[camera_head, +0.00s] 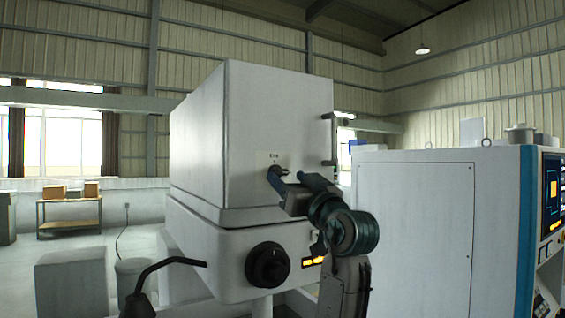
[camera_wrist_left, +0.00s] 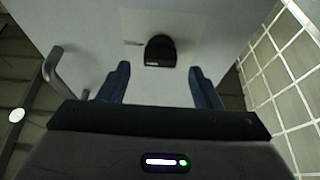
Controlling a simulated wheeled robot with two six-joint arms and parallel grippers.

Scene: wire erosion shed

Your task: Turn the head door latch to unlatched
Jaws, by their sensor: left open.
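The head door latch (camera_head: 275,173) is a small dark knob on the front of the white machine head (camera_head: 278,110), below a small label. In the left wrist view the latch (camera_wrist_left: 160,50) is a black rounded block on the pale door, just ahead of the fingertips and roughly centred between them. My left gripper (camera_head: 292,183) is close in front of the latch, and its jaws partly cover it in the head view. The left gripper (camera_wrist_left: 160,70) is open, with a blue finger on each side and nothing held. My right gripper is not in view.
A bar handle (camera_head: 334,140) sits on the head's right edge; it also shows in the left wrist view (camera_wrist_left: 62,75). A black round knob (camera_head: 267,265) and lit yellow buttons (camera_head: 314,261) are below. A white cabinet (camera_head: 415,220) stands at right.

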